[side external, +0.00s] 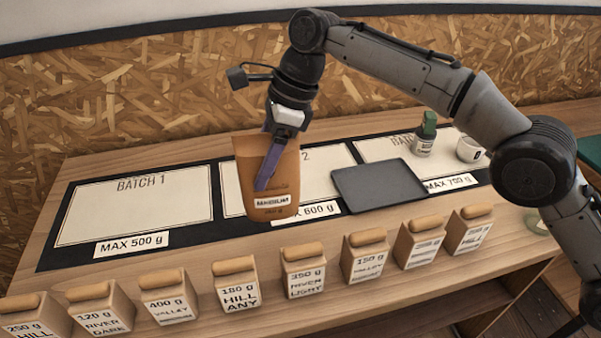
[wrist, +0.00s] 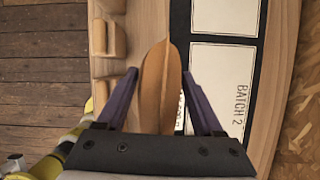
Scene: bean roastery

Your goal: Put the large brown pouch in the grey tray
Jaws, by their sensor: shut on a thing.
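The large brown pouch (side external: 240,170) is upright, with a small printed label low on its front. My gripper (side external: 264,186) is shut on it, one purple finger across its front. In the wrist view the pouch (wrist: 160,100) shows its narrow top edge between the two fingers (wrist: 158,78). In the side view it covers part of the Batch 2 sheet; its height above the table is hard to tell. The dark grey tray (side external: 380,184) lies flat and empty to the right of the pouch, apart from it, across the Batch 2 and Batch 3 areas.
Several small labelled boxes with tan tops, such as the 350 g one (side external: 305,278), stand in a row along the table's front. A green-topped bottle (side external: 426,138) and a white cup (side external: 470,149) stand behind the tray, right. The Batch 1 sheet (side external: 135,205) is clear.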

